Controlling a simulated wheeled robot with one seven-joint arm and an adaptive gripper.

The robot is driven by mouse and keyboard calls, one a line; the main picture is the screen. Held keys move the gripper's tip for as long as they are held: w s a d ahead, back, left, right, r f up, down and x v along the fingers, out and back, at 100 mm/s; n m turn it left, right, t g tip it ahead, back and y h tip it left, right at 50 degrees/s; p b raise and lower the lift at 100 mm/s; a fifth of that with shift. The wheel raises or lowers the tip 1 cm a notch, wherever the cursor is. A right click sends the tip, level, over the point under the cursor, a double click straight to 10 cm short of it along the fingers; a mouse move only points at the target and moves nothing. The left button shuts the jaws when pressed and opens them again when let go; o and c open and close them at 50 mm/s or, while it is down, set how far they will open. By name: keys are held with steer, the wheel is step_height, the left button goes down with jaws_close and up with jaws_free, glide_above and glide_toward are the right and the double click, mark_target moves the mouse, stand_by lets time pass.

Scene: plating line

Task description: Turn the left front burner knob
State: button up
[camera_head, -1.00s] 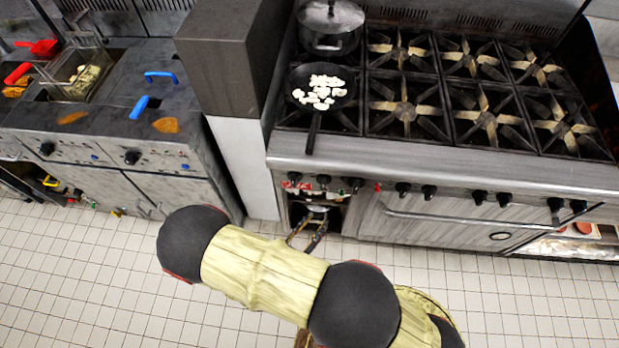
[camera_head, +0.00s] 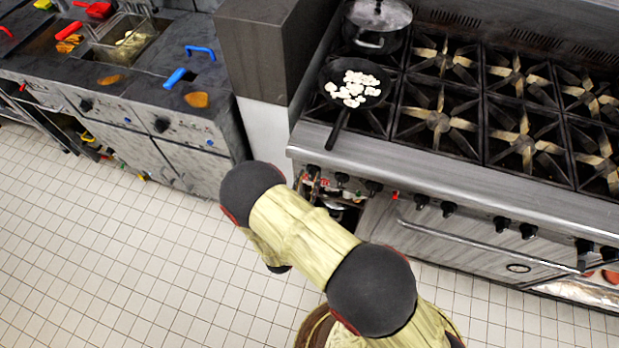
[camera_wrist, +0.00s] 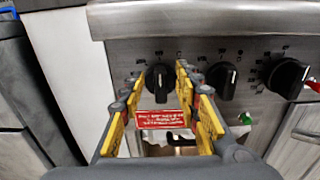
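The left front burner knob (camera_wrist: 158,82) is black with a white mark, at the left end of the steel stove's front panel. In the wrist view my gripper (camera_wrist: 162,86) is open, with one yellow finger on each side of this knob in the picture. I cannot tell whether the fingers touch it. In the head view my gripper (camera_head: 312,186) is small and partly hidden by my arm, just in front of the panel's left end. A black pan (camera_head: 357,92) with white pieces sits on the left front burner.
Two more black knobs (camera_wrist: 221,78) (camera_wrist: 287,75) are to the right of it. A lidded pot (camera_head: 377,25) stands behind the pan. The pan handle (camera_head: 337,128) points over the stove's front edge. A fryer counter (camera_head: 140,75) is at left. The tiled floor (camera_head: 130,250) is clear.

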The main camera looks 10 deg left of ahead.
steer(key=shift+w, duration=0.6)
steer(key=c, duration=0.4)
jaws_close()
